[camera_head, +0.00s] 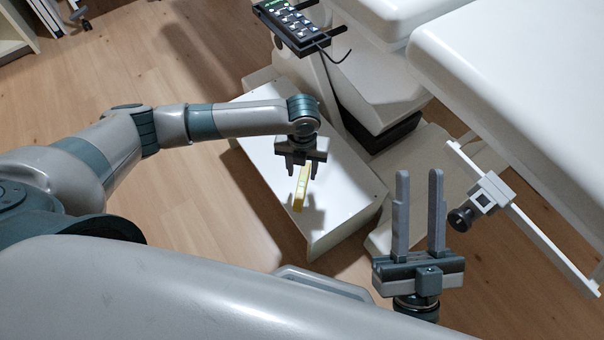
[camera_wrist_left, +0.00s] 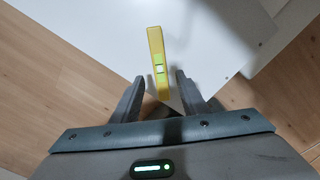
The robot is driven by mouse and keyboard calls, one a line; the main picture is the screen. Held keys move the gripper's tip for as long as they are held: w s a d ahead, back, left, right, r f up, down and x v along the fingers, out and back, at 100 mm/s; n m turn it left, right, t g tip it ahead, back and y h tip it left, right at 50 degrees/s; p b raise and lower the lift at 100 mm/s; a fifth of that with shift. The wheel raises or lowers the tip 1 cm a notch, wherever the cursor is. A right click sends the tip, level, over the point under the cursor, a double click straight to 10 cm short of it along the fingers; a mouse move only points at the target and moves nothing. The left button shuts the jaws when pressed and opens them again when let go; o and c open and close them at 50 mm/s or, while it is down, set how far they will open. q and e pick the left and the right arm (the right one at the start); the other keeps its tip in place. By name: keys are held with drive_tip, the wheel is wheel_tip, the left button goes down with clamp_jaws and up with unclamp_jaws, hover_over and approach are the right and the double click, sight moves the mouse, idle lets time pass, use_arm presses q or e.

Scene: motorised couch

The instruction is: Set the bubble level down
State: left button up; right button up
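The yellow bubble level (camera_head: 301,189) is at the white low table (camera_head: 345,190), below my left gripper (camera_head: 302,172). In the left wrist view the level (camera_wrist_left: 157,62) extends away from between the fingertips of my left gripper (camera_wrist_left: 158,88), with a visible gap on either side. The left fingers are apart and not closed on it. The level appears to rest on the white top, but its contact underneath is hard to see. My right gripper (camera_head: 420,178) is open and empty, at the lower right of the head view, well away from the level.
A black keypad (camera_head: 297,24) with a cable is mounted beyond the table. White couch pads (camera_head: 530,80) fill the upper right. A white rail with a clamp and black knob (camera_head: 461,219) runs along the right side. Wooden floor (camera_head: 150,60) is clear on the left.

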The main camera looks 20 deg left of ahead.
use_arm(q)
drive_tip(key=shift+r+p, duration=0.5)
drive_tip(key=shift+r, duration=2.1)
use_arm(e)
drive_tip(key=shift+w+a+f+g+h, duration=0.1)
drive_tip(key=shift+w+f+g, duration=0.15)
drive_tip(key=shift+f+g, duration=0.25)
drive_tip(key=shift+w+a+f+g+h, duration=0.15)
drive_tip(key=shift+w+f+g, duration=0.15)
drive_tip(key=shift+f, duration=0.45)
drive_tip(key=shift+w+a+f+g+h, duration=0.1)
drive_tip(key=shift+w+f+g, duration=0.15)
drive_tip(key=shift+f+g, duration=0.25)
